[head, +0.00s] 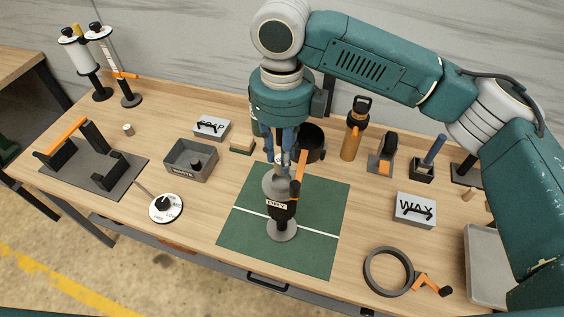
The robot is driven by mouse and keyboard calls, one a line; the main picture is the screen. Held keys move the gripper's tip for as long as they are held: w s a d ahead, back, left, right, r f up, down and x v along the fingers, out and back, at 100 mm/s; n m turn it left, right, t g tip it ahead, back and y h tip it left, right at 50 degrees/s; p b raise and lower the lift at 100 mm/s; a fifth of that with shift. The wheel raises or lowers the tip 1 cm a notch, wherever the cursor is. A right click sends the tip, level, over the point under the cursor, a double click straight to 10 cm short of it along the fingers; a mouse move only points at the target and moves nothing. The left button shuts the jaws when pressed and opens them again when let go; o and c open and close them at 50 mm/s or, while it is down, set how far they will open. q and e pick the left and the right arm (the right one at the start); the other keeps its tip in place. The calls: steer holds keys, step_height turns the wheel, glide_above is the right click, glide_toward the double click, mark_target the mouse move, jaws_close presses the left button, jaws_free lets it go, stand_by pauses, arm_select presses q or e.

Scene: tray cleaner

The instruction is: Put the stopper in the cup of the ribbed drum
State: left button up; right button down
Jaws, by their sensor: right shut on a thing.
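My right gripper (280,152) points down over the green mat (248,240). It is shut on a small pale thing at its fingertips, probably the stopper (281,159), mostly hidden by the fingers. Directly below is an upright device marked DRY (279,187), with a grey top, a dark body, a round grey base and an orange handle (298,170) at its right. The held thing is at or just above its top; I cannot tell whether they touch. The ribs and cup of a drum are not clear at this size. My left gripper is not in view.
A dark pot (313,143) and an orange bottle (351,138) stand behind the mat. The mat's front is clear.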

steer(key=shift+s+f, duration=0.15)
steer(key=shift+f, duration=0.5)
step_height(320, 180, down, 3)
steer(key=shift+f+p, duration=0.1)
steer(key=shift+p, duration=0.5)
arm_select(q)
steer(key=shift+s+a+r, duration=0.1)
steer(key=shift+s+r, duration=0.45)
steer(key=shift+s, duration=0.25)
